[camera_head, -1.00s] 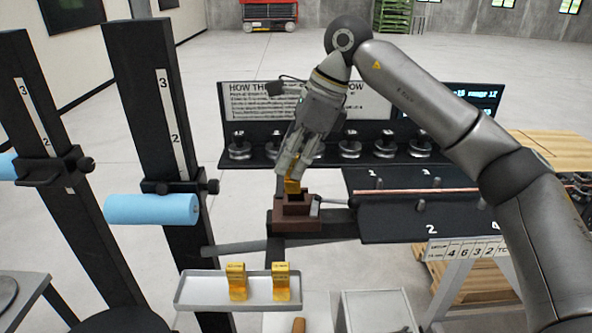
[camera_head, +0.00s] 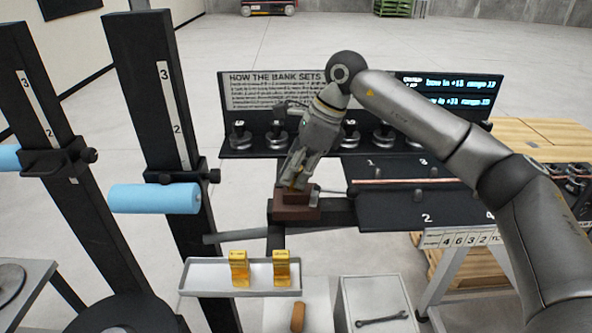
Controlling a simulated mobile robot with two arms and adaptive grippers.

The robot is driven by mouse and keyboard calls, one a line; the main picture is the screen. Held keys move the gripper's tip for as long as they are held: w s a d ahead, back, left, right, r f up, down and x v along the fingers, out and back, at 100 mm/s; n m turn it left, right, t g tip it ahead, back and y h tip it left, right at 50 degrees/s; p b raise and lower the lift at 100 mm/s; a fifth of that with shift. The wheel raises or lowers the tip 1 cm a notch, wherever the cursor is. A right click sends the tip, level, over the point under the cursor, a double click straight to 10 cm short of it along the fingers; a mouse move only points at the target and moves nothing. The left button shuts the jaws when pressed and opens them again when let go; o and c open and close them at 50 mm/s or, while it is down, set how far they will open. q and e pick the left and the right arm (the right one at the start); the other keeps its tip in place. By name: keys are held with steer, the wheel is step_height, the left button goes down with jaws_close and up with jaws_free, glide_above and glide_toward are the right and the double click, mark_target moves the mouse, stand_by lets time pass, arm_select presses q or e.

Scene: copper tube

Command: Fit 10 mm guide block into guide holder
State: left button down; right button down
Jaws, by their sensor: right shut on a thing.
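The brown guide holder (camera_head: 297,212) sits at the left end of the dark bench. My right gripper (camera_head: 291,184) points down at the holder's top. It is shut on a gold guide block (camera_head: 300,183), of which only a sliver shows between the fingers. The block is at the holder's mouth; how deep it sits is hidden by the fingers. Two more gold guide blocks, one on the left (camera_head: 239,268) and one on the right (camera_head: 281,267), stand upright on a light tray (camera_head: 210,277). Their labels are too small to read. My left gripper is out of view.
A copper tube (camera_head: 400,182) lies along the dark bench plate right of the holder. A black rack with several metal weights (camera_head: 275,142) stands behind. Blue rollers (camera_head: 155,198) on dark posts are at left. A wrench (camera_head: 381,321) lies on a grey cabinet in front.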

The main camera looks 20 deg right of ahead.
steer(key=c, duration=1.4)
jaws_free()
steer(key=shift+o, duration=0.2)
steer(key=shift+r+p, duration=0.3)
steer(key=shift+p, duration=0.05)
steer(key=b+v, duration=0.2)
steer(key=v, duration=0.9)
steer(key=shift+d+r+b, duration=0.3)
steer(key=shift+b, duration=0.05)
steer(key=shift+s+r, duration=0.1)
